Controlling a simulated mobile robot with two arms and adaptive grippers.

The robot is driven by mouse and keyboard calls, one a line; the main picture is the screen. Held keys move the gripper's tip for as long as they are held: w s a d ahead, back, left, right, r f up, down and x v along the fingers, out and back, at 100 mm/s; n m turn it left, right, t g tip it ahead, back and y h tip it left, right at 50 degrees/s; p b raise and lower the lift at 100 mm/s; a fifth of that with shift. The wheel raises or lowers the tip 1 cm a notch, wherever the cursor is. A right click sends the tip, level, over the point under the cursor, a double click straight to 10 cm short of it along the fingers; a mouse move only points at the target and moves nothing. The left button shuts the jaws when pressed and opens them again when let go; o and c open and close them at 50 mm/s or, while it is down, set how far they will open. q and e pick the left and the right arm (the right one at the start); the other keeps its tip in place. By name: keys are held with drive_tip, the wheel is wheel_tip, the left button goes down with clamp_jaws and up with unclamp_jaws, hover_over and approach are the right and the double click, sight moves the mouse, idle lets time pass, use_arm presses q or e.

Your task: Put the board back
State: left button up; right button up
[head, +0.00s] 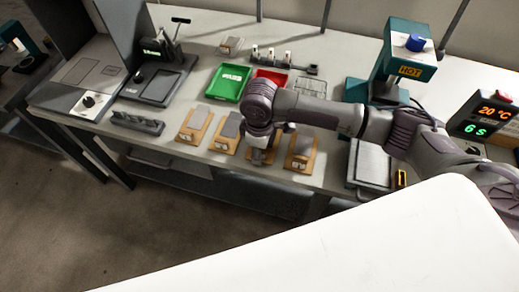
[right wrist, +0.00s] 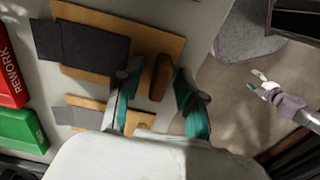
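Several wooden boards with grey plates lie in a row along the bench's front edge, among them the far left one (head: 194,123), its neighbour (head: 227,132) and the right one (head: 301,151). My right gripper (head: 273,141) is above another board (head: 259,157), partly hidden by my arm. In the right wrist view, its teal fingers (right wrist: 157,98) are open, one on each side of a board's wooden handle (right wrist: 160,77), with gaps visible. That board (right wrist: 140,46) carries a dark grey plate (right wrist: 92,49). My left gripper (right wrist: 262,83) shows small at the right, fingertips apart and empty.
Behind the boards are a green tray (head: 229,82) and a red tray (head: 271,77), marked REWORK in the wrist view. A wire rack (head: 311,88) and a teal press marked HOT (head: 403,55) stand to the right. A dark holder (head: 137,123) is at left.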

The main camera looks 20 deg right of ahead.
wheel_tip(320, 180, up, 12)
drive_tip(key=shift+r, duration=0.15)
idle(0.5)
idle(0.4)
